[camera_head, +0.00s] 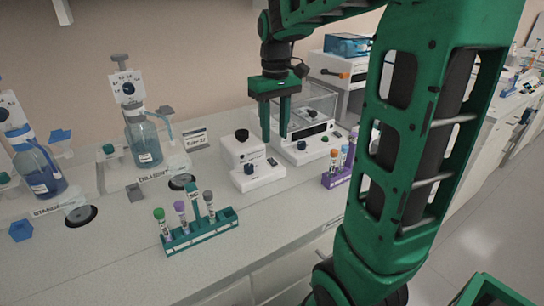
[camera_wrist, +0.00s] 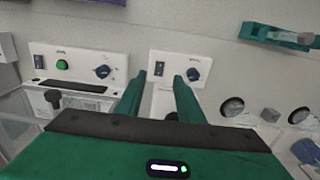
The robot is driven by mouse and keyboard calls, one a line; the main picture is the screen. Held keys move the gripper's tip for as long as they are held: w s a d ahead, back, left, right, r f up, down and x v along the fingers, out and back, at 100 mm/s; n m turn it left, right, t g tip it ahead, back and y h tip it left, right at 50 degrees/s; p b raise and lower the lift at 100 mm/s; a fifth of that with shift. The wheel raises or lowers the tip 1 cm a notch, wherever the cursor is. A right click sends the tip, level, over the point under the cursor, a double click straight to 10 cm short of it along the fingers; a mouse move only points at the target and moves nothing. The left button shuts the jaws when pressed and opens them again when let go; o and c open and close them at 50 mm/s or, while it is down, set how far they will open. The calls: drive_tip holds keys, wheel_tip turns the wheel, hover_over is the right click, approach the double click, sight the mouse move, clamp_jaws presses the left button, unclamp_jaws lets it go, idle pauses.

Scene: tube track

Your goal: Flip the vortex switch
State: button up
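The vortex mixer (camera_head: 253,172) is a small white box with a black cup on top and a front panel. Its panel carries a blue knob (camera_wrist: 193,74) and a small dark rocker switch (camera_wrist: 163,68) beside it. I cannot tell which way the switch is set. My gripper (camera_head: 275,139) points down above the bench, its two green fingers apart with nothing between them. In the head view it hangs by the vortex mixer and the larger white device. In the wrist view the fingers (camera_wrist: 159,77) flank the panel's switch side, and the mixer's body is largely hidden.
A larger white device (camera_head: 302,149) with a clear lid stands close to the right of the mixer. A teal tube rack (camera_head: 201,235) stands in front on the left, another purple rack (camera_head: 337,178) on the right. Bottle dispensers stand at the left. Bare bench lies before the mixer.

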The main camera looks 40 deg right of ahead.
sight(274, 164)
wheel_tip(274, 164, down, 9)
drive_tip(key=shift+r, duration=0.2)
idle(0.3)
